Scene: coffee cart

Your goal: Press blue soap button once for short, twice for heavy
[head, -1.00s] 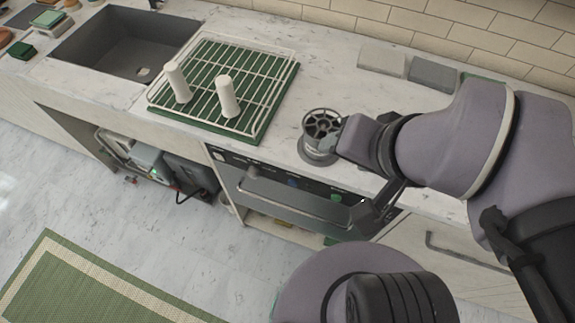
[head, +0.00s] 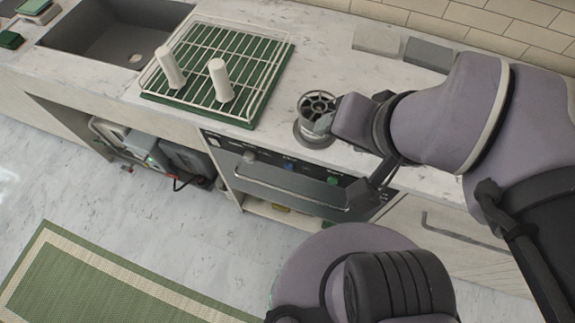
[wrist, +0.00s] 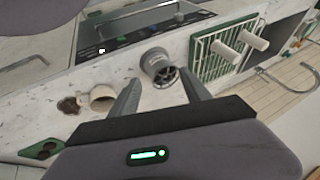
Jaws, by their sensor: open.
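A blue button (head: 289,166) sits on the dark control panel (head: 270,160) under the counter edge, between a pale knob (head: 249,157) and a green button (head: 333,181). The panel also shows at the top of the wrist view (wrist: 135,38), where its controls are small. My gripper (wrist: 160,95) is open and empty in the wrist view, with its two fingers spread. It is over the counter side, apart from the blue button. In the head view my arm hides part of the counter, and the fingertips are not clear.
A round spoked metal fixture (head: 316,122) stands on the counter beside my wrist. A wire rack (head: 262,92) with two white cylinders is left of it. In the wrist view, a beige cup (wrist: 102,98) lies near a brown spill (wrist: 68,105). A bar handle (head: 290,192) runs below the panel.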

